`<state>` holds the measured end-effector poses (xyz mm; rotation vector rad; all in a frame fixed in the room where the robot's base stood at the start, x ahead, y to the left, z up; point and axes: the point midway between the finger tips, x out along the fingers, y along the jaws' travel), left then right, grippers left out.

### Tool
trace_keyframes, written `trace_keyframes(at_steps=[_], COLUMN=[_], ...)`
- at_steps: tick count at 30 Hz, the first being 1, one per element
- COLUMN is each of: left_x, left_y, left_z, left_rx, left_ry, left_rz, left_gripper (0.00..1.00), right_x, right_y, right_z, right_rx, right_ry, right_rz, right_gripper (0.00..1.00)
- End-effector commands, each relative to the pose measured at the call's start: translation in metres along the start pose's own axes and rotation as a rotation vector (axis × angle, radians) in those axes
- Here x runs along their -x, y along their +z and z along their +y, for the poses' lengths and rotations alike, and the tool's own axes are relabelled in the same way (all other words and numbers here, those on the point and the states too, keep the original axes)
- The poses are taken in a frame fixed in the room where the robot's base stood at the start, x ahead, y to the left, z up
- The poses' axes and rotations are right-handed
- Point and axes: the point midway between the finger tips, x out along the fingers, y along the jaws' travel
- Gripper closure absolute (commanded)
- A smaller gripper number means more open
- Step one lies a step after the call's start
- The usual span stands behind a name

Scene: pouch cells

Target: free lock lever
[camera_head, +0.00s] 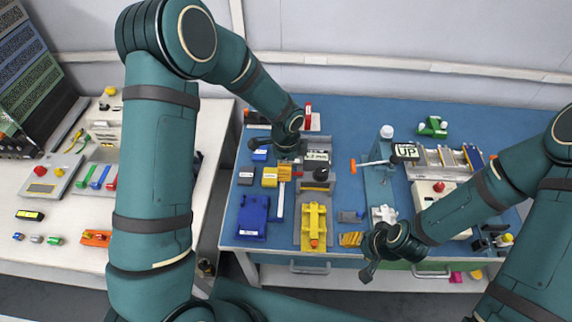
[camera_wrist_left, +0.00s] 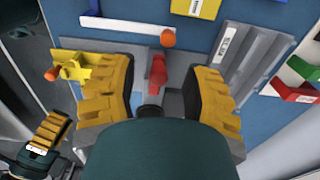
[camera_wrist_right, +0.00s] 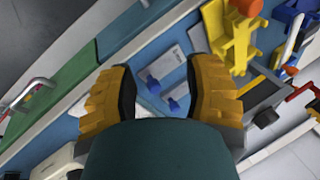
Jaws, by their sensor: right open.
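A red lever (camera_wrist_left: 157,75) stands between the fingers of my left gripper in the left wrist view, on a grey base; I take it for the lock lever. In the head view only a small red part (camera_head: 297,174) shows beneath the gripper. My left gripper (camera_wrist_left: 162,92) is open around the lever, with clear gaps on both sides; in the head view it (camera_head: 287,157) points down over the fixtures. My right gripper (camera_head: 368,272) is open and empty at the table's front edge.
A yellow clamp fixture (camera_head: 314,225) and a white bar (camera_head: 279,203) stand close to the left gripper.

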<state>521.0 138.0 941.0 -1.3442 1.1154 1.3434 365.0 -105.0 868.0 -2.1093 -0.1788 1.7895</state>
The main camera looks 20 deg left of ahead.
Motion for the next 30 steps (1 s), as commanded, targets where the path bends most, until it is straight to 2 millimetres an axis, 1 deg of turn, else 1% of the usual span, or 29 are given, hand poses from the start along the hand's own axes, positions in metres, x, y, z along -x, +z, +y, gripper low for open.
trace_keyframes(at_steps=[7,11,14,21,24,27,30], left_x=[0.001,0.011,0.026,0.076,0.094,0.107,0.116], left_y=[0.000,0.000,0.000,0.000,0.000,0.000,0.000], left_z=[0.000,0.000,-0.001,-0.001,-0.001,0.000,0.000], left_rx=[0.000,0.001,0.001,0.001,0.000,0.001,0.001], left_ry=[0.000,-0.001,-0.003,-0.004,-0.003,-0.002,-0.002], left_rz=[0.000,0.001,0.002,0.002,0.002,0.001,0.001], left_gripper=[0.52,0.52,0.52,0.52,0.52,0.52,0.52], right_x=[0.000,0.000,0.000,0.000,0.000,0.000,0.000], right_y=[0.000,0.000,0.000,0.000,0.000,0.000,0.000], right_z=[0.000,0.000,0.000,0.000,0.000,0.000,0.000], right_rx=[0.000,0.000,0.000,0.000,0.000,0.000,0.000], right_ry=[0.000,0.000,0.000,0.000,0.000,0.000,0.000], right_rz=[0.000,0.000,0.000,0.000,0.000,0.000,0.000], right_gripper=[0.50,0.50,0.50,0.50,0.50,0.50,0.50])
